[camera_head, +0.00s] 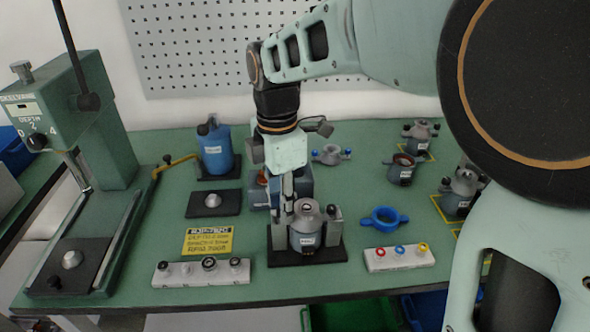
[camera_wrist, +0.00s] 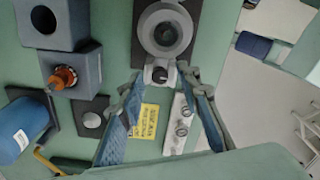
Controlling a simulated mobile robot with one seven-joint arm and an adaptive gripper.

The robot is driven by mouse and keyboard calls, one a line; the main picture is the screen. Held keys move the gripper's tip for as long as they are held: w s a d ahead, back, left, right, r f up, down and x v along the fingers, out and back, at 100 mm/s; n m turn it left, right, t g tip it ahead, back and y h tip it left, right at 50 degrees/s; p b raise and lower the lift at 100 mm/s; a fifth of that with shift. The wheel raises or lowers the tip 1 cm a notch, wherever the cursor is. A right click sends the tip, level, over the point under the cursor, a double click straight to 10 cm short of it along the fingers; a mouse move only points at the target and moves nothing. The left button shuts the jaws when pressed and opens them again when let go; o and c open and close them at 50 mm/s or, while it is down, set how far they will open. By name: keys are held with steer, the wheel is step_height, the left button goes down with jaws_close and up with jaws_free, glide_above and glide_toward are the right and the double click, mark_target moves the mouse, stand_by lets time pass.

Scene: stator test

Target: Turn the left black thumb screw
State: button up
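The grey stator housing (camera_head: 306,232) stands upright on a black base plate (camera_head: 320,257) near the table's front edge, between two grey posts. The left black thumb screw (camera_wrist: 160,73) shows on the near grey bracket in the wrist view. In the head view it is hidden behind or beside my fingers. My gripper (camera_head: 284,208) points down over the left post. In the wrist view my gripper (camera_wrist: 161,79) is open, with one blue-padded finger on each side of the bracket and screw. Whether a finger touches the bracket is unclear. The right post (camera_head: 335,222) is clear of my gripper.
A white block with knobs (camera_head: 202,272) and a yellow label (camera_head: 208,240) lie left of the fixture. A blue ring (camera_head: 384,219) and a block with coloured rings (camera_head: 399,256) lie right. A blue-grey box (camera_head: 262,193) stands close behind. A green press (camera_head: 95,180) stands far left.

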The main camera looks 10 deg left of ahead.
steer(key=shift+f, duration=0.3)
jaws_close()
